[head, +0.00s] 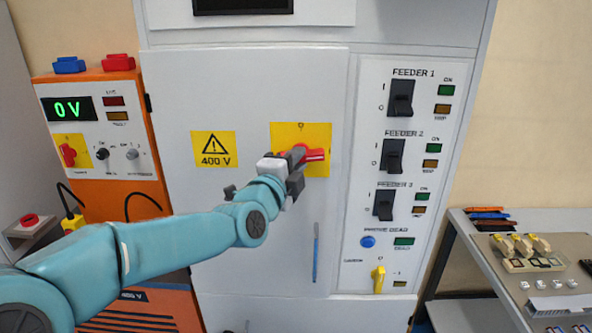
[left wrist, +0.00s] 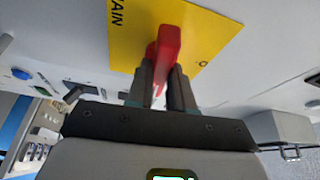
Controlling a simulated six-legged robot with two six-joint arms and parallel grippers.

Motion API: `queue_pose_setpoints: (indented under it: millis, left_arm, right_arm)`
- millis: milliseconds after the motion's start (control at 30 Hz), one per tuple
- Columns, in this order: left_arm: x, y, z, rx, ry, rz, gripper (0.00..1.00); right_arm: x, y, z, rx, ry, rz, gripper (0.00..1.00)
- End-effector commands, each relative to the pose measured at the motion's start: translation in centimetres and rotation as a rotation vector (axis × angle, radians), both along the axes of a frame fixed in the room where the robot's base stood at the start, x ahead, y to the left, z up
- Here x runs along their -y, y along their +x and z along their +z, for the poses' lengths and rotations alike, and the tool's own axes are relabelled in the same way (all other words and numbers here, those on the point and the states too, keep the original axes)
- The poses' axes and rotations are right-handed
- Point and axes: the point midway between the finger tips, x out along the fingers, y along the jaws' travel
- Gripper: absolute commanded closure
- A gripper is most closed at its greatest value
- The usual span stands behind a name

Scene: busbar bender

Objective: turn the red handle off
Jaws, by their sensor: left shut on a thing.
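The red handle (head: 314,155) sits on a yellow plate (head: 318,131) on the grey cabinet door. In the head view it lies roughly sideways, its free end to the right. My left gripper (head: 294,166) is at the plate, its fingers closed around the handle. In the left wrist view, the red handle (left wrist: 167,45) runs between the two dark fingers of my left gripper (left wrist: 162,85). The plate there shows part of the word MAIN. My gripper hides the handle's left part in the head view. My right gripper is not in view.
An orange unit (head: 89,89) at left shows 0 V and has another red knob (head: 68,154). A panel right of the door carries black feeder switches (head: 401,98), a blue button (head: 368,241) and a yellow key-like knob (head: 379,278). A bench (head: 480,250) stands at right.

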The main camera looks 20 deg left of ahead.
Motion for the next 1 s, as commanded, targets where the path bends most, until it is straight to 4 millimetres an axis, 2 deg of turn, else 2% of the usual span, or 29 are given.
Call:
queue_pose_setpoints:
  millis: [33, 400, 700, 1000]
  left_arm:
    - [-0.1, 0.0, -0.8, 0.013, -0.035, 0.001, 1.0]
    - [0.1, 0.0, -1.2, 0.104, -0.359, 0.0, 1.0]
    - [0.3, 0.1, -1.2, 0.182, -0.634, 0.0, 1.0]
    - [0.5, 0.2, -1.2, 0.259, -0.908, 0.001, 1.0]
  right_arm:
    - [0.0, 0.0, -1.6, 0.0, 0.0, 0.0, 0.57]
    - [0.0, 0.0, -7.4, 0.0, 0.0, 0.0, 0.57]
    - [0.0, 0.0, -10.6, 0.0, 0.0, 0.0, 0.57]
    - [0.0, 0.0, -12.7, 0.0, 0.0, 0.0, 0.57]
